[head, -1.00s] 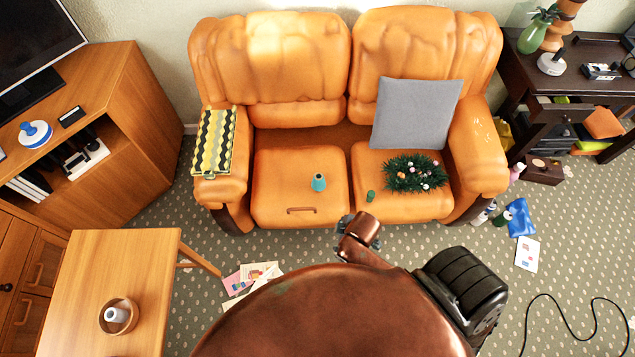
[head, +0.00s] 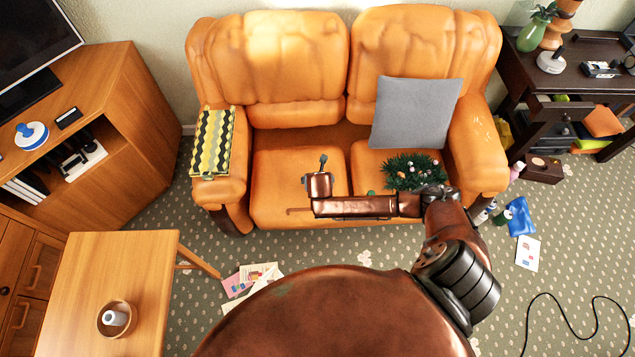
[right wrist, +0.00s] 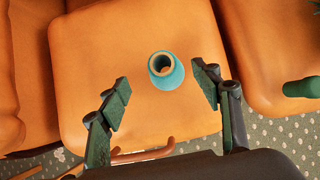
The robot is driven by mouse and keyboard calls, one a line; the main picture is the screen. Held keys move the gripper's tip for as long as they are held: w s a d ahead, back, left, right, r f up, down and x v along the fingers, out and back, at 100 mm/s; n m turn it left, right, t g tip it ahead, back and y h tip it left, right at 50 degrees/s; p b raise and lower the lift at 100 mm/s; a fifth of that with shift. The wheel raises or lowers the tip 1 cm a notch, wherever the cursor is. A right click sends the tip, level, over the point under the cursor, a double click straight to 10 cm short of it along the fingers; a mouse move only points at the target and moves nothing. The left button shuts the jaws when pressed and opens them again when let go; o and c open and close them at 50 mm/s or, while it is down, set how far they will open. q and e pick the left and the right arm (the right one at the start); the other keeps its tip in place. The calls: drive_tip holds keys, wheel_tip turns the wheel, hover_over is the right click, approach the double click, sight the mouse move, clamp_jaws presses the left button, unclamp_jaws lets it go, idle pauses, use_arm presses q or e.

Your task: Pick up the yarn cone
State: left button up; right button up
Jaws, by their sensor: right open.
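The yarn cone (right wrist: 168,74) is a teal, hollow-topped, tapered piece standing on the left seat cushion of the orange sofa. It shows in the right wrist view, and my right arm hides it in the head view. My right gripper (right wrist: 160,82) is open, with one finger on each side of the cone in the picture and no visible contact. In the head view my right gripper (head: 315,174) is over the left seat cushion. My left gripper is not in view.
A green cylinder (right wrist: 301,87) and a decorated green wreath (head: 400,170) lie on the right cushion beside a grey pillow (head: 415,114). A patterned box (head: 211,143) is on the left armrest. A wooden table (head: 140,262) holds a bowl (head: 103,325).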

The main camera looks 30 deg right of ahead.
drive_tip(key=b+x, duration=0.3)
drive_tip(key=x, duration=0.3)
drive_tip(key=shift+d+f, duration=0.2)
drive_tip(key=shift+f, duration=0.1)
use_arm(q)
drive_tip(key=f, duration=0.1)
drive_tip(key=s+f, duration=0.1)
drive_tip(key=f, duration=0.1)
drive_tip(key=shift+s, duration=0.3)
use_arm(e)
drive_tip(key=shift+r, duration=0.2)
drive_tip(key=c, duration=1.3)
